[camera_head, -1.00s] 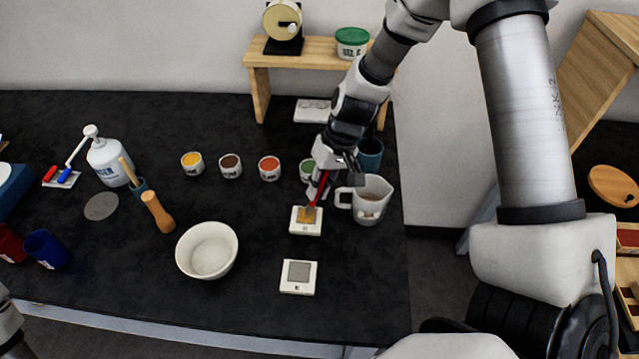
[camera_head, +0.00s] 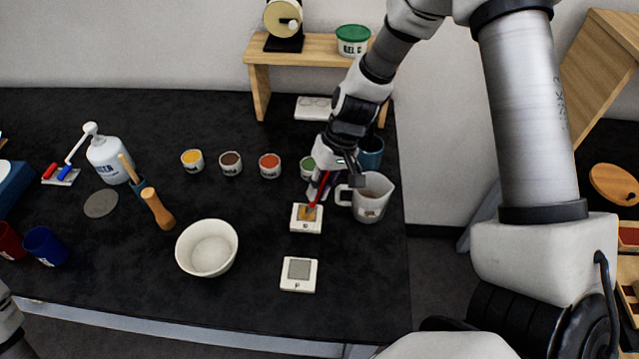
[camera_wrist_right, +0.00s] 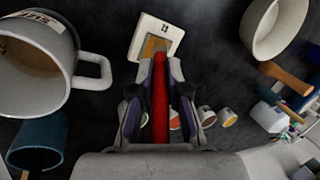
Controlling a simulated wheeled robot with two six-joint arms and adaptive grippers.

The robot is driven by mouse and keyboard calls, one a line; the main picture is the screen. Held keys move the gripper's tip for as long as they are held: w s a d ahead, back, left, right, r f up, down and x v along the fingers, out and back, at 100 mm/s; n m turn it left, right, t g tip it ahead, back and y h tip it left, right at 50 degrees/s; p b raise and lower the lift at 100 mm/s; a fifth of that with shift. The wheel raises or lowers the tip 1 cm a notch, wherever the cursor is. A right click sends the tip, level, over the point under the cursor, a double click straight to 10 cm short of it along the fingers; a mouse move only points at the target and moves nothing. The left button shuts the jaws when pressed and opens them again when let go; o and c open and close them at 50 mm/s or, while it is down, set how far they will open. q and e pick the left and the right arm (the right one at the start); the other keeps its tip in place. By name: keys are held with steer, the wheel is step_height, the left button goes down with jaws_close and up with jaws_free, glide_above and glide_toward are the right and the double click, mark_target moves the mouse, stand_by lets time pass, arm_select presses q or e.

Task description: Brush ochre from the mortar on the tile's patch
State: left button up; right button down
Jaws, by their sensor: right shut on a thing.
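My right gripper (camera_head: 322,182) is shut on a red-handled brush (camera_wrist_right: 160,100). The brush slants down, its tip over the ochre-coloured patch (camera_head: 303,213) of the white tile (camera_head: 293,226); whether it touches is hard to tell. In the right wrist view the tile (camera_wrist_right: 140,42) lies beyond the fingertips, the brush partly covering its patch (camera_wrist_right: 154,46). A second white tile (camera_head: 299,285) with a grey patch lies nearer the table's front edge. A white bowl (camera_head: 207,248), probably the mortar, stands to the left, pale grey inside. My left gripper is out of view; only part of its arm shows.
A white jug (camera_head: 370,205) stands close right of the gripper, with a teal cup (camera_head: 371,152) behind. Several paint pots (camera_head: 231,165) stand in a row behind the tile. A wooden-handled tool (camera_head: 158,211) lies behind the bowl. Black table between bowl and tiles is clear.

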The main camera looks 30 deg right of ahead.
step_height(320, 180, up, 6)
steer(key=p, duration=0.5)
steer(key=shift+r+p, duration=0.15)
steer(key=shift+p, duration=0.15)
step_height(320, 180, up, 3)
steer(key=p, duration=0.2)
steer(key=shift+p, duration=0.35)
